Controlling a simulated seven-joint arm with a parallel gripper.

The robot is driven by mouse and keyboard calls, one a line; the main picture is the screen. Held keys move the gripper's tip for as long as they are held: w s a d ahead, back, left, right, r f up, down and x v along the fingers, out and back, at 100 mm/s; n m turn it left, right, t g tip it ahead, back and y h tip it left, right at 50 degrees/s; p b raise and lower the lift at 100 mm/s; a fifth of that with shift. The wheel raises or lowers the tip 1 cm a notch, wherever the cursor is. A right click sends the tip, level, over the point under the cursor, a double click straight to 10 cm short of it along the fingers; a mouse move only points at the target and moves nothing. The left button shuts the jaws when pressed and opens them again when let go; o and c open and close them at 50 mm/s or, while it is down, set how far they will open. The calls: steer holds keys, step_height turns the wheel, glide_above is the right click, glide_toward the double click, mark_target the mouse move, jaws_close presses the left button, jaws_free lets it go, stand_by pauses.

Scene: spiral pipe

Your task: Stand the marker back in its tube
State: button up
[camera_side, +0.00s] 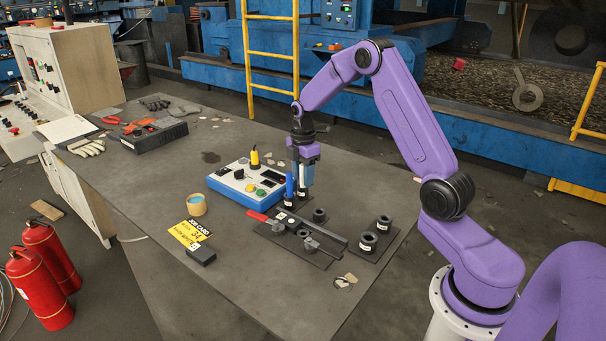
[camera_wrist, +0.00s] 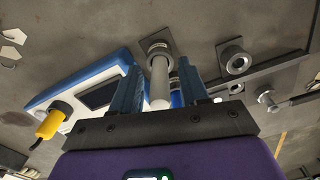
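A pale grey marker (camera_wrist: 159,76) stands between the fingers of my gripper (camera_wrist: 159,66) in the wrist view. Its far end meets a dark tube (camera_wrist: 158,47); I cannot tell how deep it sits. Gaps show between the marker and both fingers, so my gripper is open around it. In the side view my gripper (camera_side: 303,175) points down over this tube (camera_side: 304,195), and its fingers hide the marker. A blue upright piece (camera_side: 289,185) stands just left of my gripper; in the wrist view it is partly hidden behind the right finger.
A blue-and-white control box (camera_side: 247,182) with a yellow knob stands left of my gripper. The bench's left middle is mostly clear.

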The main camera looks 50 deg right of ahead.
step_height(320, 180, up, 12)
steer(key=shift+f, duration=0.2)
steer(key=shift+r, duration=0.25)
steer(key=shift+a+r, duration=0.15)
steer(key=shift+a, duration=0.25)
steer(key=s+a+r+m, duration=0.1)
steer(key=s+a, duration=0.5)
steer(key=a, duration=0.3)
steer(key=s+a, duration=0.6)
steer(key=a, duration=0.3)
steer(key=s+a+f, duration=0.1)
steer(key=s, duration=1)
steer(key=s+a+f+m, duration=0.1)
steer(key=s+a+f, duration=0.1)
steer(key=s, duration=1)
steer(key=shift+s, duration=0.25)
